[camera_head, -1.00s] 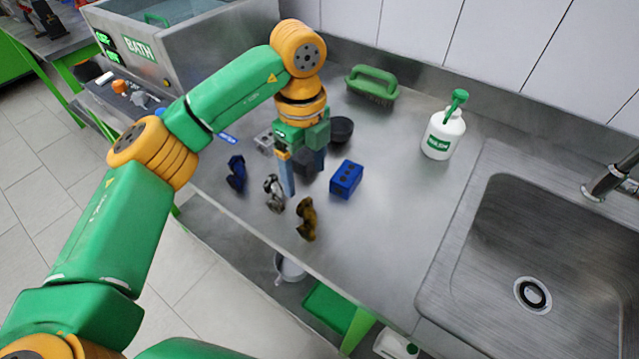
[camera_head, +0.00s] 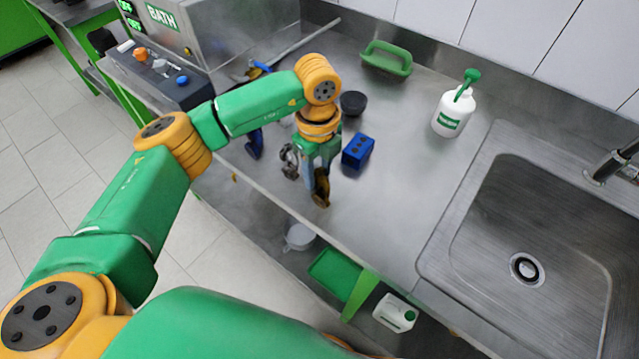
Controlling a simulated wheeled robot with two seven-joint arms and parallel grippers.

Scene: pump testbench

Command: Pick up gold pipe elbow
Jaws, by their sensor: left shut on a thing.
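The gold pipe elbow (camera_head: 321,190) is dark gold-brown and sits near the front edge of the steel counter. My left gripper (camera_head: 318,172) points down from above and is shut on the elbow; its fingers hide the elbow's upper part. I cannot tell whether the elbow still touches the counter. A silver pipe elbow (camera_head: 290,160) stands just left of the gripper. A dark blue pipe elbow (camera_head: 254,145) is further left. My right gripper is not in view.
A blue block with holes (camera_head: 358,151) stands just right of the gripper, with a black bowl (camera_head: 353,103) behind it. The counter before the sink is clear.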

